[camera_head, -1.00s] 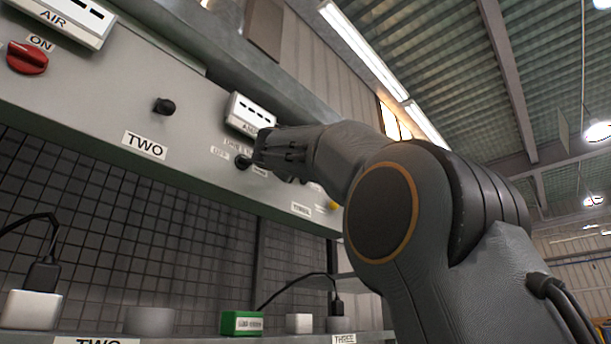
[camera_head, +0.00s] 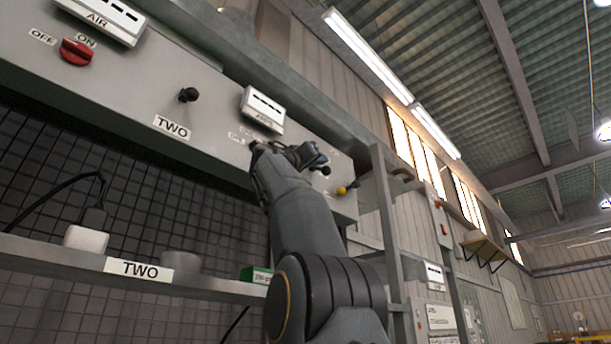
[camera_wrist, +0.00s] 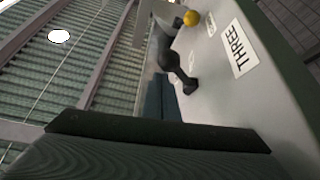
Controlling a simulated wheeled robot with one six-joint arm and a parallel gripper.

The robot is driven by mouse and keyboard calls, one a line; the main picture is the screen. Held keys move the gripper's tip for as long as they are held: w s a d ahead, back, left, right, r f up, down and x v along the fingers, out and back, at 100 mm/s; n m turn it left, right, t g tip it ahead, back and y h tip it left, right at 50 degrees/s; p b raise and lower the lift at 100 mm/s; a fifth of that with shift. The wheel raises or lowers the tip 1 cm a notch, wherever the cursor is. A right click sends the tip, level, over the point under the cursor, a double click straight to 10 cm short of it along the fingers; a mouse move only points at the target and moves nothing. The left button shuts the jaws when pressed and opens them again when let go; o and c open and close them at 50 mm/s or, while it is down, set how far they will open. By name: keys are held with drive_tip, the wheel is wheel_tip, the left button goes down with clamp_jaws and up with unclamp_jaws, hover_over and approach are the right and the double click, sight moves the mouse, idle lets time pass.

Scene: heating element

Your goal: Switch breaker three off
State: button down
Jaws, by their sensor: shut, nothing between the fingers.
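In the wrist view, a black switch knob (camera_wrist: 180,72) stands out from the grey panel beside the label THREE (camera_wrist: 238,48). A dark part of my gripper (camera_wrist: 160,130) fills the lower part of that view. The gap between gripper and knob is hard to judge. In the head view, my gripper (camera_head: 312,157) is small, dark and close to the panel front. It is shut and empty. A black knob (camera_head: 325,170) shows just past it. My arm hides part of the panel there, including the THREE label.
The panel (camera_head: 135,80) also carries a red OFF/ON switch (camera_head: 76,52), a black knob (camera_head: 188,95) above the label TWO (camera_head: 172,127) and a white meter (camera_head: 262,108). A yellow knob (camera_head: 342,190) sits to the right. A shelf (camera_head: 60,250) runs below; a metal post (camera_head: 385,220) stands right.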

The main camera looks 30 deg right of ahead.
drive_tip(key=shift+w+f+b, duration=0.25)
drive_tip(key=shift+f+b, duration=0.05)
drive_tip(key=shift+f, duration=0.1)
drive_tip(key=shift+w+f, duration=0.1)
drive_tip(key=shift+f, duration=0.05)
idle(0.4)
drive_tip(key=shift+a, duration=0.1)
